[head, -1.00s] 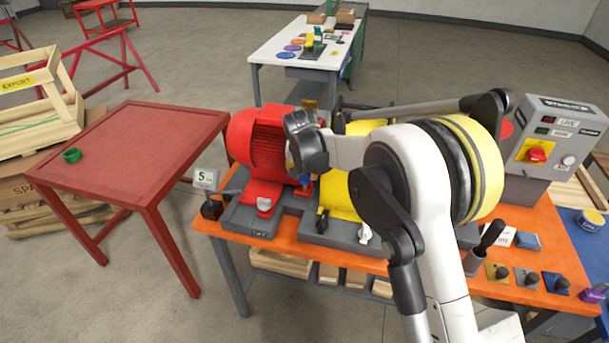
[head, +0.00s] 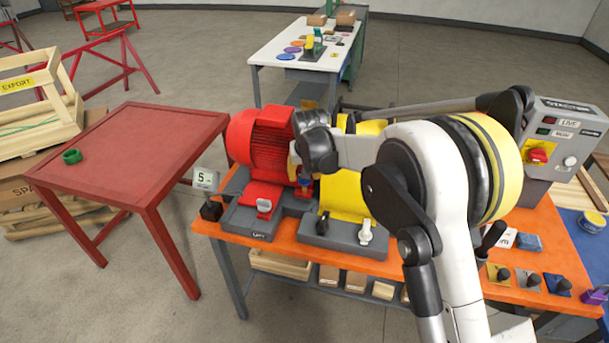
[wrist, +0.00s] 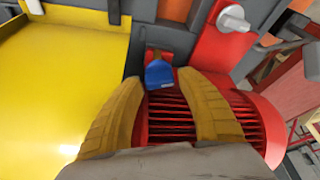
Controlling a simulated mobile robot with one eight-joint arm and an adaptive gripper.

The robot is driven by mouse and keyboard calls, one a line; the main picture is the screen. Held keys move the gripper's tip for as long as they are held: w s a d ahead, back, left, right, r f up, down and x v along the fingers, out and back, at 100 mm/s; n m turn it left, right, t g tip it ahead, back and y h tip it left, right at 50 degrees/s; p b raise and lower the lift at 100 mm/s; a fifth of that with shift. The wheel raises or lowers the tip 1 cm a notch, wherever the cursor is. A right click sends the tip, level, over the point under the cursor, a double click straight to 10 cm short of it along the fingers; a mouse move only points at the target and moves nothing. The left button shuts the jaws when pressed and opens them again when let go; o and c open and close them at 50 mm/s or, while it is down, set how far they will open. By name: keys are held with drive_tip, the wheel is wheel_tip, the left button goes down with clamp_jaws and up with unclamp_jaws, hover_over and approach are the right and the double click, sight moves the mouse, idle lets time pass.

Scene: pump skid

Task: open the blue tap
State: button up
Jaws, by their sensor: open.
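The blue tap (wrist: 158,75) is a small blue handle on a red mount, in the gap between the red ribbed motor and the yellow block in the wrist view. In the head view only a small blue part of the tap (head: 305,181) shows, below my wrist. My gripper (wrist: 160,80) is open, its two yellow-brown fingers on either side of the blue handle near their tips. I cannot tell whether either finger touches it. In the head view my arm hides most of the fingers.
The red motor (head: 268,150) and yellow block (head: 347,190) flank the tap closely. Other handles stand nearby: a white one (head: 264,206) on the red unit, a black one (head: 322,222) and a white one (head: 366,230) in front of the yellow block. A control box (head: 562,140) stands right.

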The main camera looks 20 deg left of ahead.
drive_tip(key=v, duration=1.1)
drive_tip(key=shift+s+r, duration=0.25)
drive_tip(key=shift+r, duration=0.05)
